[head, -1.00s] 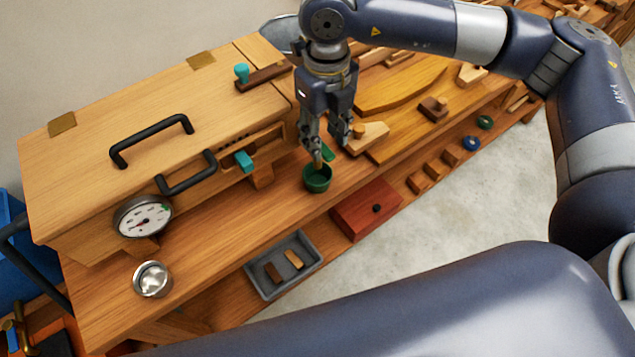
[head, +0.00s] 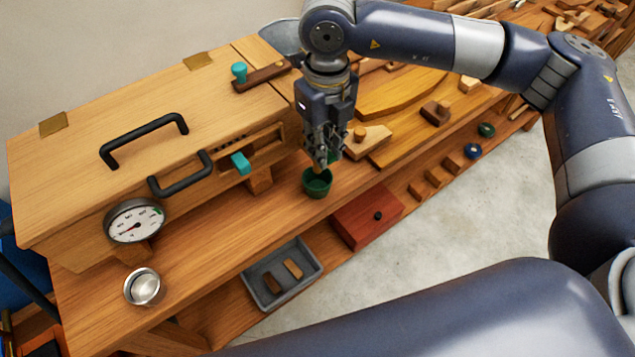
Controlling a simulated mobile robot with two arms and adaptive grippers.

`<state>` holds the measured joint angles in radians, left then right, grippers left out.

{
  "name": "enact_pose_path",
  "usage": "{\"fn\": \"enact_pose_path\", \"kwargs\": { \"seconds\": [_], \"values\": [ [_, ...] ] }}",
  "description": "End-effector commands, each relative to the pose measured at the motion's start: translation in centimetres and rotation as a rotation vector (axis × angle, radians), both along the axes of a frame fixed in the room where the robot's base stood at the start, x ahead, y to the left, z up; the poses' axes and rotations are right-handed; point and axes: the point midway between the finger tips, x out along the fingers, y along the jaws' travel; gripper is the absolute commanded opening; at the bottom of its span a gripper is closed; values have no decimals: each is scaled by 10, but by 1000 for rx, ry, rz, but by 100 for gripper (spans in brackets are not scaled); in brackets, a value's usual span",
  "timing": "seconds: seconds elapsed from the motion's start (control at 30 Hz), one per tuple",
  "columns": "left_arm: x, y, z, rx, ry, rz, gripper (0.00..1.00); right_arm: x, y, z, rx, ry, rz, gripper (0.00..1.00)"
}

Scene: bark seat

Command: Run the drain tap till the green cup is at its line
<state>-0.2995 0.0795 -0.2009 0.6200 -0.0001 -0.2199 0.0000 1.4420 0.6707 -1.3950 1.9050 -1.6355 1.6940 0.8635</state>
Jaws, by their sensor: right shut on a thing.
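The green cup (head: 317,184) stands upright on the bench under the front right end of the wooden chest. Its line and the level inside cannot be made out. My right gripper (head: 323,160) points down just above the cup, its fingers shut on the drain tap, whose small green handle (head: 331,157) shows only partly between and behind the fingers. The rest of the tap is mostly hidden, and I cannot tell whether liquid runs. My left gripper is not in view.
The wooden chest (head: 88,160) has black handles, a teal knob (head: 240,163) and a round gauge (head: 135,222). A steel cup (head: 144,287) stands front left. A grey tray (head: 255,287) and a red-brown box (head: 362,222) sit below the bench edge. Wooden pieces lie at right.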

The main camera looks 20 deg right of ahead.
Motion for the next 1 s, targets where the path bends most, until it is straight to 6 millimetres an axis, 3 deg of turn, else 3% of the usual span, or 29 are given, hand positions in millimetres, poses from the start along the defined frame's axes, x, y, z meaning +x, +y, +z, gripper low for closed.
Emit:
{"fn": "enact_pose_path", "kwargs": {
  "seconds": [1.0],
  "values": [
    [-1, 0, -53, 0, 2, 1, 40, 23, -22, -2, 3, -7, 701, 1]
  ]
}}
